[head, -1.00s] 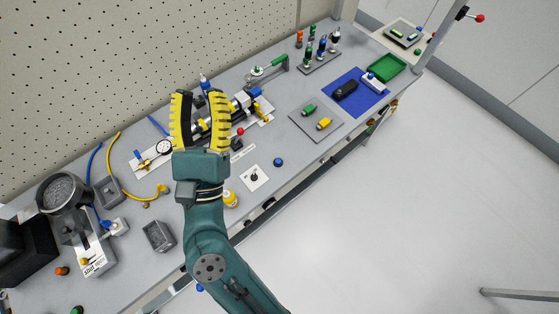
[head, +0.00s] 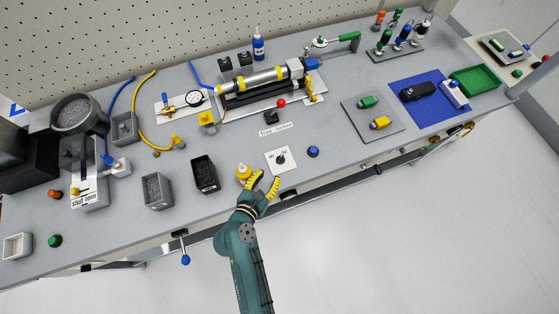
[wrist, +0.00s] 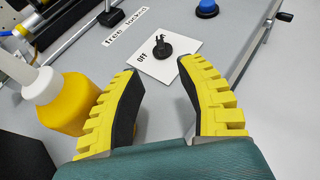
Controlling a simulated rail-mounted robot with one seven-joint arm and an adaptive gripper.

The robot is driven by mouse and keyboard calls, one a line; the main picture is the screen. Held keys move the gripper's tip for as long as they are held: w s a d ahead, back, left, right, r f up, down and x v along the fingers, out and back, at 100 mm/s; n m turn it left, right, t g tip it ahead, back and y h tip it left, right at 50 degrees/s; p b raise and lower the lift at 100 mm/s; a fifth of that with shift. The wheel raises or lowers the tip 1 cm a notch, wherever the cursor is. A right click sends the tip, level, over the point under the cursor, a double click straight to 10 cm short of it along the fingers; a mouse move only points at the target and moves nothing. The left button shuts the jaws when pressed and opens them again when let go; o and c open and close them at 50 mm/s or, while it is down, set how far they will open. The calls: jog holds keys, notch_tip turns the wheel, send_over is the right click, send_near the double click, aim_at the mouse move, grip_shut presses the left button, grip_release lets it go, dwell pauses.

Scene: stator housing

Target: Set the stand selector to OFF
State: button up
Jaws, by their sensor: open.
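The stand selector (head: 281,160) is a black knob on a white square plate near the front of the bench. In the wrist view the knob (wrist: 162,48) stands ahead of my fingertips, with the word OFF printed to its left. The knob's raised part appears to point towards the far side of the plate, not at OFF, though its exact setting is hard to read. My gripper (head: 265,181) is open and empty, just in front of the plate. In the wrist view its yellow-and-black fingers (wrist: 160,72) are spread apart, clear of the knob.
A yellow bottle with a white top (wrist: 62,103) stands close beside my left finger. A blue button (head: 313,152) is right of the plate. A "free / locked" label (head: 275,130) and a red-tipped lever (head: 281,103) lie behind. A black bin (head: 205,174) stands left.

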aim_at(279, 161)
jog(key=b+x, duration=0.2)
jog(key=x, duration=0.7)
jog(key=shift+w+d, duration=0.1)
jog(key=shift+d, duration=0.05)
grip_shut()
